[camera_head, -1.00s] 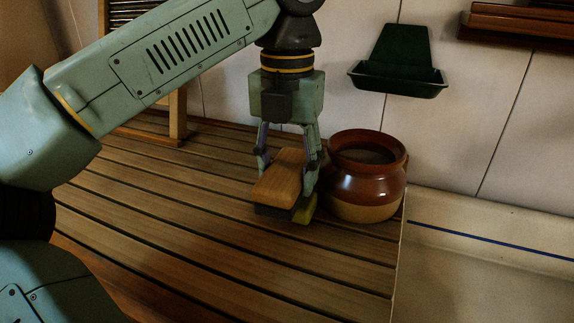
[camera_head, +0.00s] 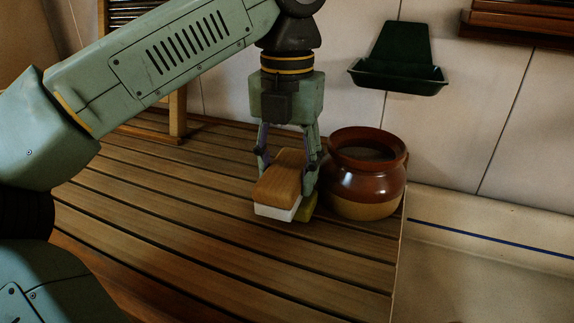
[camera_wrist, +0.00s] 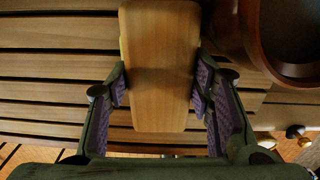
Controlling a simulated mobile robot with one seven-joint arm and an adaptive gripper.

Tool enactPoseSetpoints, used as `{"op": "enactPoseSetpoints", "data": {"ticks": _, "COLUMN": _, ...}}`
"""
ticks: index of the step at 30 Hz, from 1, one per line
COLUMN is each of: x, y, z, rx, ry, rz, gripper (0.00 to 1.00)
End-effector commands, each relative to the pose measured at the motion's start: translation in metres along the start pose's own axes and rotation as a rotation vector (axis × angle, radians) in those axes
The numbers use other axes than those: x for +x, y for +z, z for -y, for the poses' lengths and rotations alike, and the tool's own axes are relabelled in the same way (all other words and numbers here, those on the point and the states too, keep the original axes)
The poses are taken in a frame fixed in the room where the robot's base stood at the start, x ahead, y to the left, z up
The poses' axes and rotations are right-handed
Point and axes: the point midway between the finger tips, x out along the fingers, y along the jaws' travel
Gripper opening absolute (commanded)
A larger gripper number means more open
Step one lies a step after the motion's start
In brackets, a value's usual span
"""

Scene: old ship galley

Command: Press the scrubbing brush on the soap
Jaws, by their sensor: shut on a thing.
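The scrubbing brush (camera_head: 284,180) has a wooden back and a white lower part, seen in the head view. My gripper (camera_head: 289,165) points down and is shut on the brush's sides. In the wrist view, the brush's wooden back (camera_wrist: 160,65) lies between the two purple-padded fingers (camera_wrist: 160,92). A yellow-green block, apparently the soap (camera_head: 308,208), shows low at the brush's right side, mostly hidden behind and under it. I cannot tell how fully the brush bears on it.
A brown glazed pot (camera_head: 366,190) stands close to the right of my gripper, near the edge of the slatted wooden board (camera_head: 190,225). A dark green wall dish (camera_head: 397,75) hangs above. The board is clear at the front left.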

Motion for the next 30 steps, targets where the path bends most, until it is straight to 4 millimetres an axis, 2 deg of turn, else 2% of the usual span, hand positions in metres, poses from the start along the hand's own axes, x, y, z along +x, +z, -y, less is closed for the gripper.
{"op": "enactPoseSetpoints", "data": {"ticks": 16, "x": 0.000, "y": 0.000, "z": 0.000, "rx": 0.001, "ry": 0.000, "rz": -0.003, "gripper": 0.12}}
{"op": "enactPoseSetpoints", "data": {"ticks": 30, "x": -0.038, "y": 0.000, "z": 0.000, "rx": 0.001, "ry": 0.000, "rz": -0.002, "gripper": 0.12}}
